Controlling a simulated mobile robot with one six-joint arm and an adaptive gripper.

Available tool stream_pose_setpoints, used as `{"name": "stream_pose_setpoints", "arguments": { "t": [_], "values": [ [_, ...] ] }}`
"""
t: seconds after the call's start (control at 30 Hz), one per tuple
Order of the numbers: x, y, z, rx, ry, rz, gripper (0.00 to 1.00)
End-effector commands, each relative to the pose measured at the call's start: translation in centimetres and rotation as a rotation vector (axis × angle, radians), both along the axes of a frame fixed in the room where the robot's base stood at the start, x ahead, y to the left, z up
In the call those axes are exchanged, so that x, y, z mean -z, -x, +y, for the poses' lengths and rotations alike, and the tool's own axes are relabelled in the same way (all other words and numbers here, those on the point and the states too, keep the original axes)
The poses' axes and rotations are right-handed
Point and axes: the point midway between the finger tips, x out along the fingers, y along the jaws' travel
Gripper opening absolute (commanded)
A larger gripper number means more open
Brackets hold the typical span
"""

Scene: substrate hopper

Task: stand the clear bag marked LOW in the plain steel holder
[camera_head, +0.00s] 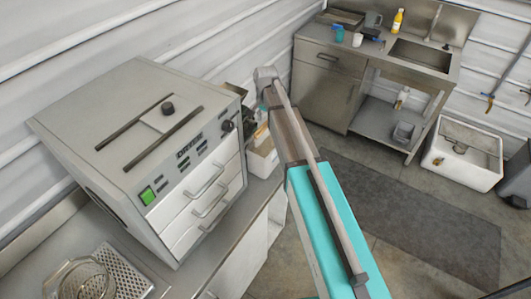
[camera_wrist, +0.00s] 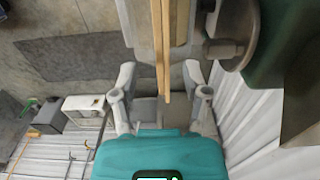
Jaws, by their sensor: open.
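I cannot make out the clear bag marked LOW or the plain steel holder in either view. My gripper (camera_wrist: 159,88) is open in the wrist view, its two grey fingers spread apart. Thin wooden strips (camera_wrist: 161,45) and a pale grey surface show between and above the fingers; I cannot tell how close they are. I see nothing held. In the head view my teal arm reaches away along the counter's right side and hides the gripper.
A grey drawer cabinet (camera_head: 150,140) with a green switch stands on the counter at left. A perforated metal plate (camera_head: 124,272) lies in front of it. A pale bin (camera_head: 262,160) sits behind, beside my arm. A steel sink bench (camera_head: 330,62) stands at the back, with open floor before it.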

Motion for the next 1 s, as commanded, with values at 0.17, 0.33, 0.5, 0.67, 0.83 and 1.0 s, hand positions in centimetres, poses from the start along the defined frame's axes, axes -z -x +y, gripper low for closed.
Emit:
{"name": "stream_pose_setpoints", "arguments": {
  "t": [0.17,0.33,0.5,0.67,0.83,1.0],
  "values": [
    [1.4,0.0,0.2,0.000,0.000,0.000,0.59],
    [2.8,0.1,0.3,0.000,0.000,0.000,0.59],
    [4.0,0.1,0.4,0.000,0.000,0.000,0.59],
    [4.7,0.1,0.3,0.000,0.000,0.000,0.59],
    [4.9,0.1,0.3,0.000,0.000,0.000,0.59],
    [4.8,0.1,0.3,0.000,0.000,0.000,0.59]
  ]
}}
